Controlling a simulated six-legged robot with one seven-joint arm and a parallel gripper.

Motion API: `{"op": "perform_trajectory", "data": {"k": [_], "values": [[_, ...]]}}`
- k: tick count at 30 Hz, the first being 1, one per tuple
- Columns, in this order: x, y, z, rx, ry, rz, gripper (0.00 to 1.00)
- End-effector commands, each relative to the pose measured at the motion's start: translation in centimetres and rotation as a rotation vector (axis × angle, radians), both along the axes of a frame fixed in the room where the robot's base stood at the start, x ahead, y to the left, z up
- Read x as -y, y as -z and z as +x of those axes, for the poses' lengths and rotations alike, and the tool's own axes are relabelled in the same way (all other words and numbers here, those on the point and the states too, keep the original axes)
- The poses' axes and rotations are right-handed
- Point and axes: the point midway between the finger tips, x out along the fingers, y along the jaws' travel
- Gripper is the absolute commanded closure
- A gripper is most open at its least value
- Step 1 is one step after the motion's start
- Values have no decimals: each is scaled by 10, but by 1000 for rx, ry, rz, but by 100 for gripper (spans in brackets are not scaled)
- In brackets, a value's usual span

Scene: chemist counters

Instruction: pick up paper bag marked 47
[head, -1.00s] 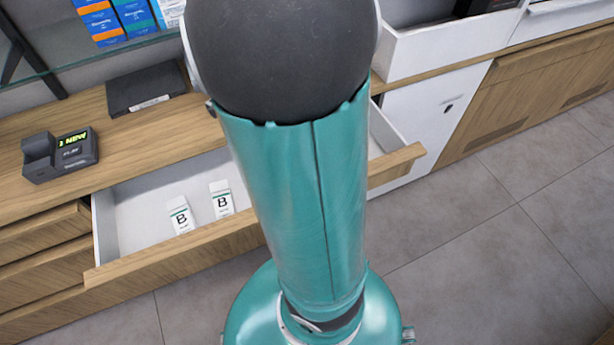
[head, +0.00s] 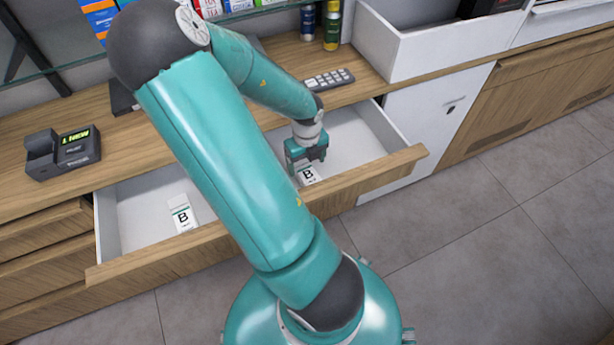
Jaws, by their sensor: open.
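No paper bag marked 47 can be made out in the head view. My gripper (head: 307,158) is open, low over the right part of an open drawer (head: 138,262). A white box marked B (head: 309,176) lies in the drawer right below the fingers. I cannot tell whether the fingers touch it. Another white box marked B (head: 182,216) lies in the left part of the drawer. My arm hides the middle of the drawer.
A small device with a lit display (head: 62,152) stands on the wooden counter at left. A keypad (head: 330,79) and spray cans (head: 332,27) stand behind the drawer. A white open bin (head: 430,50) is at the back right. Floor at right is clear.

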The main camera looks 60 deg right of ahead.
Motion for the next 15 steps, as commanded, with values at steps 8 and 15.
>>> {"op": "perform_trajectory", "data": {"k": [8, 15], "values": [[-1, 27, -3, -4, 2, 2, 22], [-2, 57, -3, -2, 1, 1, 22]]}}
